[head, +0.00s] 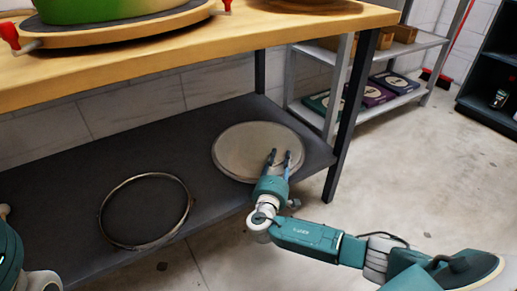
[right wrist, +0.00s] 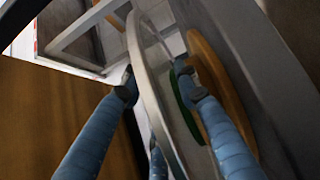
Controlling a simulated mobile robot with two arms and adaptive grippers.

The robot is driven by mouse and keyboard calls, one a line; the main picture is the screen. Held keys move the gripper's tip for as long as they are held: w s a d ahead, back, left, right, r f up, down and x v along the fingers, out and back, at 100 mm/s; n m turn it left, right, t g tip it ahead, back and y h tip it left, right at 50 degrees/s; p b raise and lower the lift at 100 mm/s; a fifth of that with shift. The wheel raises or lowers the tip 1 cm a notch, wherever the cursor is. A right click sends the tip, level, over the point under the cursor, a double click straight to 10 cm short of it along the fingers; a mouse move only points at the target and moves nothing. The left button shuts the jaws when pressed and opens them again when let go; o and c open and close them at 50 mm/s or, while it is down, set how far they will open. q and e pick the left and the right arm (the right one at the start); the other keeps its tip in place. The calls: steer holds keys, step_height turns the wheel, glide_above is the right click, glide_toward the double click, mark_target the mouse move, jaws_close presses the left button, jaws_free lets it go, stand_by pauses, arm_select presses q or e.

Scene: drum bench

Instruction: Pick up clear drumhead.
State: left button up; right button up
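A round, pale grey disc (head: 235,155) with a thin rim lies on the right part of the dark lower shelf. A thin metal ring (head: 103,222) lies to its left, with the dark shelf showing through its middle. I cannot tell for sure which is the clear drumhead. My right gripper (head: 281,156) is over the near right part of the disc, its fingers apart. In the right wrist view a pale curved rim (right wrist: 150,95) runs between the spread fingers, close to the left one; firm contact is not clear. My left gripper is not clearly seen; only arm parts show at the left edge.
The wooden bench top (head: 200,48) hangs over the lower shelf (head: 75,190) and carries a green drum (head: 90,8). A dark bench leg (head: 345,135) stands right of the disc. A grey rack (head: 405,98) with boxes is behind.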

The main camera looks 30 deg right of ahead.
jaws_close()
steer(key=shift+r, duration=0.15)
